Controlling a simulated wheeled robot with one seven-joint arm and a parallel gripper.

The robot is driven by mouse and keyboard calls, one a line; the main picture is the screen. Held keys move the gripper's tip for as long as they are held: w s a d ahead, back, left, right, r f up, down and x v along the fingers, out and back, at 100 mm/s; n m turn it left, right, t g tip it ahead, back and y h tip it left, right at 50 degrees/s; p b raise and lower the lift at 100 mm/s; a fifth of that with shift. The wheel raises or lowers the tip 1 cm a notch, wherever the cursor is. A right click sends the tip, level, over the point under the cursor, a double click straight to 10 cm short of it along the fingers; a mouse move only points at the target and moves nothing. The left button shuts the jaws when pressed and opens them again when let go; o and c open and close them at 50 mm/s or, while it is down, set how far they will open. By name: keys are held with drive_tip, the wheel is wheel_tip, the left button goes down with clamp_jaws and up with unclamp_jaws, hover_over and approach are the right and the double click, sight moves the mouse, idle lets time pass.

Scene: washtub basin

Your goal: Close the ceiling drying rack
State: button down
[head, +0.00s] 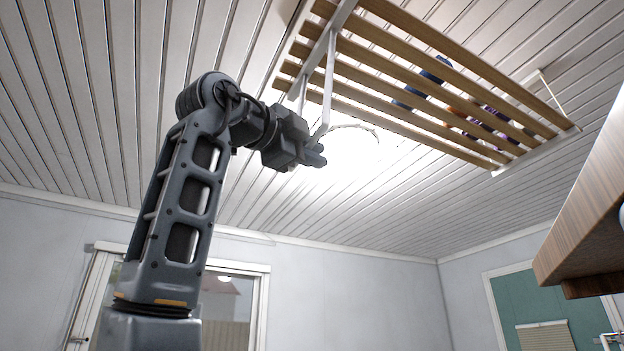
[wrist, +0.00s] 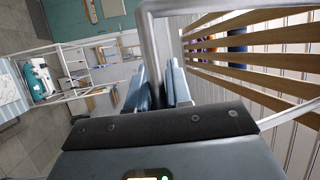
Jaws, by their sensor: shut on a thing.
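The ceiling drying rack (head: 400,70), with several wooden slats in a pale frame, hangs below the ceiling at the upper right of the head view. Its slats (wrist: 250,62) also show at the right of the wrist view. A pale metal bar (head: 329,85) comes down from the rack's near end to my gripper (head: 314,154). In the wrist view the grey bar (wrist: 160,45) passes between the two fingers of my gripper (wrist: 160,88), which is shut on it. The fingers partly hide the bar's lower part.
Dark and coloured items (head: 480,120) show above the slats. A wooden cabinet or shelf edge (head: 590,200) juts in at the right of the head view. A white shelf frame (wrist: 90,70) stands at the left of the wrist view. The space below the rack looks clear.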

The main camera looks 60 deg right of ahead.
drive_tip(key=shift+w+a+r, duration=0.1)
drive_tip(key=shift+r, duration=0.3)
drive_tip(key=c, duration=1.4)
unclamp_jaws()
drive_tip(key=shift+o, duration=1.4)
drive_tip(key=shift+f, duration=0.1)
drive_tip(key=b+v, duration=0.2)
drive_tip(key=v, duration=0.5)
drive_tip(key=shift+a, duration=0.3)
drive_tip(key=shift+f, duration=0.1)
drive_tip(key=shift+w, duration=0.1)
